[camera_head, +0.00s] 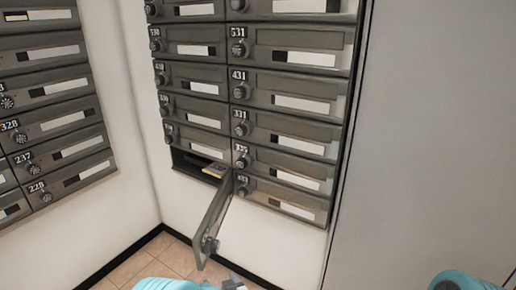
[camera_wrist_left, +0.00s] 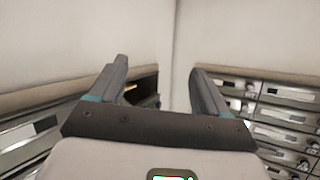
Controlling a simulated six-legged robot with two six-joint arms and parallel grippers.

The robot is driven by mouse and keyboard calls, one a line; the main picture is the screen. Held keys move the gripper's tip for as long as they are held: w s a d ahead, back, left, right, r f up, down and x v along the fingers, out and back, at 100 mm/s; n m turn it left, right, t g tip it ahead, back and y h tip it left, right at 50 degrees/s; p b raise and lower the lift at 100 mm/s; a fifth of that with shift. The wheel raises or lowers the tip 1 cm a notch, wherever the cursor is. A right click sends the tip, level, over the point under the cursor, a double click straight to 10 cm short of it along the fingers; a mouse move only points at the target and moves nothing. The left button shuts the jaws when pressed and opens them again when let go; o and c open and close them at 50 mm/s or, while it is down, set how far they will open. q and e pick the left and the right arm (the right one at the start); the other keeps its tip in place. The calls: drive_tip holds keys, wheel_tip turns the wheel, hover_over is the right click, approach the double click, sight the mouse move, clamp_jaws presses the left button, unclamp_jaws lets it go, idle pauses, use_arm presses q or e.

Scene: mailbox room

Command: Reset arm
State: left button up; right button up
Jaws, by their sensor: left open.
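A bank of grey mailboxes (camera_head: 190,67) hangs on the wall ahead. The bottom box of its left column stands open, with its door (camera_head: 212,225) swung out toward me and down to the lower middle. A small yellowish item (camera_head: 214,170) lies inside the open box. My left gripper (camera_head: 235,284) shows at the bottom edge of the head view, below the open door and apart from it. In the left wrist view its two fingers (camera_wrist_left: 157,85) are spread with nothing between them. My right gripper is not in view; only a bit of my right arm shows at the bottom right.
A second bank of mailboxes (camera_head: 45,100) hangs on the left wall. A plain grey panel (camera_head: 430,130) fills the right side. A tiled floor (camera_head: 150,265) with a black baseboard lies below. The open door juts into the space before the bank.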

use_arm(q)
drive_tip(key=s+a+f+m+g+h, duration=0.1)
drive_tip(key=s+f+g+h, duration=0.3)
drive_tip(key=s, duration=0.4)
drive_tip(key=s+a+f+m+g+h, duration=0.1)
drive_tip(key=s+f+g+h, duration=0.1)
drive_tip(key=s+f+h, duration=0.4)
drive_tip(key=s+g, duration=0.5)
drive_tip(key=s, duration=1.4)
wheel_tip(320, 180, up, 31)
drive_tip(key=d+p, duration=0.1)
drive_tip(key=p, duration=3.1)
drive_tip(key=shift+d+g+h, duration=0.25)
drive_tip(key=shift+g+h, duration=0.05)
